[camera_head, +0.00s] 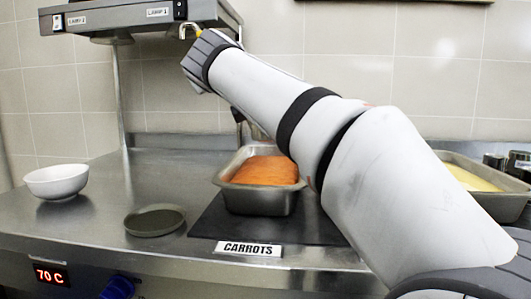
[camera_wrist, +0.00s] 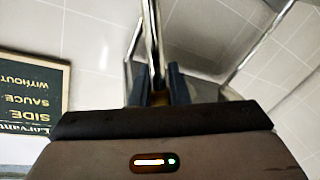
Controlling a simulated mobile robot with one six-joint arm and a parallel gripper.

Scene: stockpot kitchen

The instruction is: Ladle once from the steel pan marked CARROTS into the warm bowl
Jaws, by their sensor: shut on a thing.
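The steel pan marked CARROTS (camera_head: 230,197) stands on a dark mat behind its label, filled with an orange mass. A white bowl (camera_head: 56,182) sits on the steel counter at the far left. My gripper (camera_wrist: 156,92) is shut on a thin upright handle (camera_wrist: 153,45), seen in the wrist view between the two dark fingers. It looks like the ladle's handle; the ladle's cup cannot be made out. In the head view my arm hides most of the gripper, above and behind the pan. A small metal hook (camera_head: 188,30) shows beside the wrist, under the lamp housing.
A lamp housing (camera_head: 130,17) on a post overhangs the counter close to my wrist. A flat grey-green dish (camera_head: 155,220) lies between bowl and pan. A second pan with yellow contents (camera_head: 470,178) stands at right, partly behind my arm. A dark menu board (camera_wrist: 32,105) hangs on the wall.

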